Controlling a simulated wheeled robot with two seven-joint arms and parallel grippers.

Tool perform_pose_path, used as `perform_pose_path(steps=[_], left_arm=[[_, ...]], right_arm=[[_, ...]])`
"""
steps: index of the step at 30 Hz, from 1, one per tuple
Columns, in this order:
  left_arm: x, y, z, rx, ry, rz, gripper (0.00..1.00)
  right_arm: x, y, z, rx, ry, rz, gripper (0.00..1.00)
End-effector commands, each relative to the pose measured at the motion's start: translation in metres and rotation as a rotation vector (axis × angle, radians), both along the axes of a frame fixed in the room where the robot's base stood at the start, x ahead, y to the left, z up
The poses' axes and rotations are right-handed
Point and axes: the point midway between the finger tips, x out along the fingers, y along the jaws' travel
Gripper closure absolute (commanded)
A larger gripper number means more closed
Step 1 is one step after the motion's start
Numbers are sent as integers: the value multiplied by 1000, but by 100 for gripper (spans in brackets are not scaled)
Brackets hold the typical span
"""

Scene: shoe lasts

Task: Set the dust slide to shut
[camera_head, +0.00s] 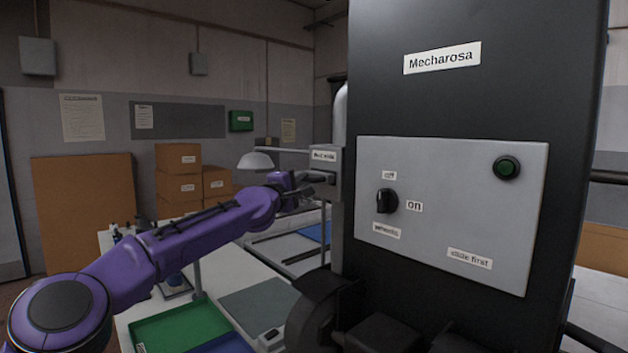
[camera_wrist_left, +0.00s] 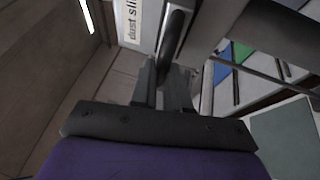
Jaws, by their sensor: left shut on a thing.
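The dust slide is a grey box with a "dust slide" label (camera_head: 324,156) on the left side of the dark machine. My left gripper (camera_head: 312,184) reaches it from the left. In the left wrist view the fingers (camera_wrist_left: 166,88) are shut on the slide's dark rounded handle (camera_wrist_left: 174,32), beside the label (camera_wrist_left: 132,22), which is cut off there. The fingers and the box edge hide part of the handle. I cannot tell the slide's position from these views. My right gripper is not in view.
A green tray (camera_head: 180,328) lies on the white table under my left arm. A lamp (camera_head: 256,160) stands behind the arm.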

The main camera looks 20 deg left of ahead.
Motion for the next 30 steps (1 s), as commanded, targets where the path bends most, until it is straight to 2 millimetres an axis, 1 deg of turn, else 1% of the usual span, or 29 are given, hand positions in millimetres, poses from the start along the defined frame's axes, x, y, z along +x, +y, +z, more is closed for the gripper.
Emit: perform_pose_path(steps=[1, 9, 10, 12, 30], left_arm=[[-4, 2, 18, -8, -23, 5, 100], [-4, 2, 18, -7, -24, 7, 100], [-4, 2, 18, -7, -24, 7, 79], [-4, 2, 18, -7, -23, 7, 60], [-3, 5, 9, -3, -11, 8, 60]], right_arm=[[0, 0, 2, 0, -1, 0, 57], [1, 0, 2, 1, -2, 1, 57], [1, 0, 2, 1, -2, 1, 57], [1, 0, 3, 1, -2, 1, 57], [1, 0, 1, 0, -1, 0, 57]])
